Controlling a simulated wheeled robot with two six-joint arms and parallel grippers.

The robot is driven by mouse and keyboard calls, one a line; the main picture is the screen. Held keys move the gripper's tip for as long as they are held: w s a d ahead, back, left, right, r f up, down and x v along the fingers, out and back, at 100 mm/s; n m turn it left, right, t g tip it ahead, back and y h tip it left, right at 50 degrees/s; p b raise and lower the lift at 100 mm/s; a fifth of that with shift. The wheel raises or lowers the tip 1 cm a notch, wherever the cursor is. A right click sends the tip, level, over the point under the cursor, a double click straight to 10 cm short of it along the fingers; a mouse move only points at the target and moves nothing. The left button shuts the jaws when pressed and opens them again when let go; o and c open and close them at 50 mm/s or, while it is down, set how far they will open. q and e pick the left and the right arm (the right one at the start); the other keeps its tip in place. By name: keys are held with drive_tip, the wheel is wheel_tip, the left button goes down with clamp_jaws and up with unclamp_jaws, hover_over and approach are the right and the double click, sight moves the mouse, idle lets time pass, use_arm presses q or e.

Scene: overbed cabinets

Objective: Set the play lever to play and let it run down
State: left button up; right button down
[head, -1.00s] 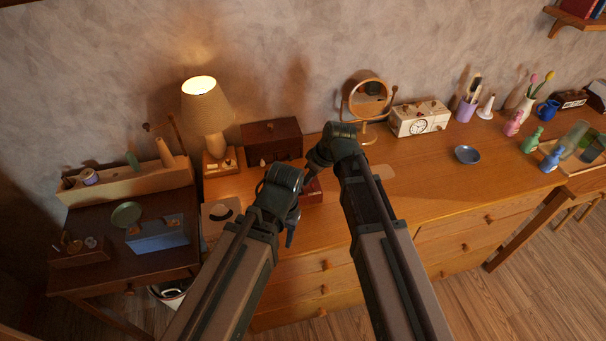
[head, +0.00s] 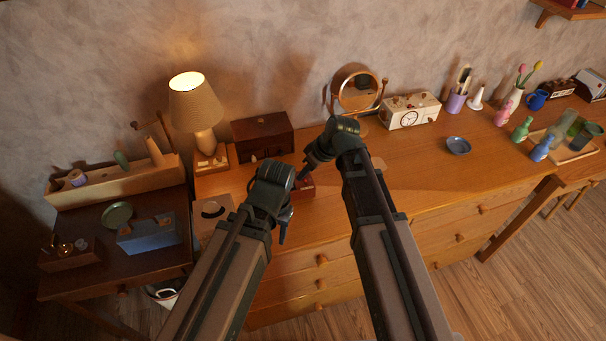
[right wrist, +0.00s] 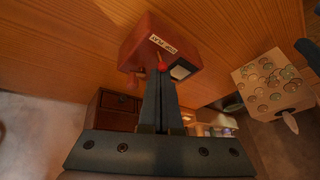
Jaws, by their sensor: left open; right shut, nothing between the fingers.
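A small red-brown box (right wrist: 150,38) with a lettered label stands on the dresser. In the right wrist view it has a lever with a red knob (right wrist: 161,66), a pale window (right wrist: 182,72) and a crank-like part (right wrist: 131,81) at its left. In the head view the box (head: 306,188) is partly hidden by my grippers. My right gripper (right wrist: 160,76) is shut and empty, its tips at the red knob; I cannot tell if they touch. It also shows in the head view (head: 303,177). My left gripper (head: 284,238) is open, in front of the box, its fingers mostly hidden.
A blue dish (head: 458,146) is to the right. The dresser top between box and dish is mostly clear.

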use_arm(q)
drive_tip(key=shift+f, duration=0.2)
use_arm(e)
drive_tip(key=shift+d, duration=0.15)
use_arm(q)
drive_tip(key=shift+f+b, duration=0.45)
drive_tip(key=shift+b, duration=0.15)
use_arm(e)
drive_tip(key=shift+w+d+y, duration=0.1)
drive_tip(key=shift+d+y, duration=0.2)
drive_tip(key=shift+y, duration=0.4)
drive_tip(key=shift+d, duration=0.4)
drive_tip(key=shift+a, duration=0.15)
use_arm(q)
drive_tip(key=shift+f, duration=0.15)
use_arm(e)
drive_tip(key=shift+a+f, duration=0.2)
drive_tip(key=shift+a, duration=0.45)
drive_tip(key=shift+a+r, duration=0.1)
